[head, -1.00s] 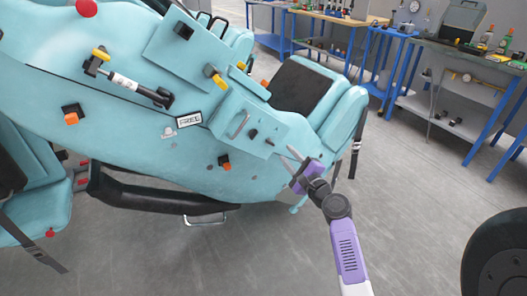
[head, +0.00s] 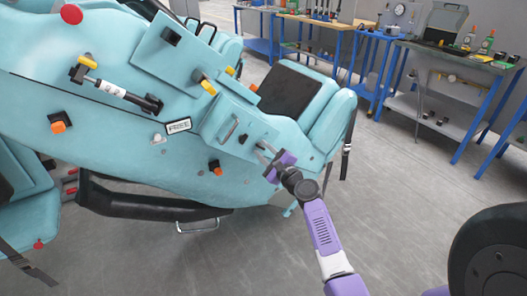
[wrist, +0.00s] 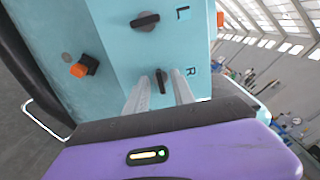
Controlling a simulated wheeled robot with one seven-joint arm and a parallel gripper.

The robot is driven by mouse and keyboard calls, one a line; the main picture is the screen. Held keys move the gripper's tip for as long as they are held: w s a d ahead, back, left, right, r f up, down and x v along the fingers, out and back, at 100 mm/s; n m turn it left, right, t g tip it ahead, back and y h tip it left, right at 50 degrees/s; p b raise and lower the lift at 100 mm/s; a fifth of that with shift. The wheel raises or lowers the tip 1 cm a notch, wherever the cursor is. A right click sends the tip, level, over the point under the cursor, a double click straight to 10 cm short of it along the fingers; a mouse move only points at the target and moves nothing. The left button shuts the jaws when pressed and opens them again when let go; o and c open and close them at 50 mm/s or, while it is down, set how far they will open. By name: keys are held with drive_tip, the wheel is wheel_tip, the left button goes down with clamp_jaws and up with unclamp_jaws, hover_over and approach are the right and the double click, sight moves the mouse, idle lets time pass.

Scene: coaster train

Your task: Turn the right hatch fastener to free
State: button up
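The hatch (head: 222,117) is a light blue panel with a grey handle on the side of the blue coaster car. In the wrist view it carries two black fasteners, marked L and R. The left fastener (wrist: 145,21) has its grip lying across the picture. The right fastener (wrist: 161,82) has its grip pointing up and down the picture, beside the R. My gripper (head: 262,151) is open at the hatch's lower right. In the wrist view its two fingers (wrist: 159,92) lie on either side of the right fastener; I cannot tell whether they touch it.
A FREE plate (head: 178,125) is on the car left of the hatch. Orange-tipped black knobs (head: 215,167) stick out nearby. A black seat (head: 288,92) is above right. Blue workbenches (head: 440,70) stand at the back right, with open grey floor before them.

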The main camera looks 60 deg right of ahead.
drive_tip(key=shift+c, duration=0.4)
clamp_jaws()
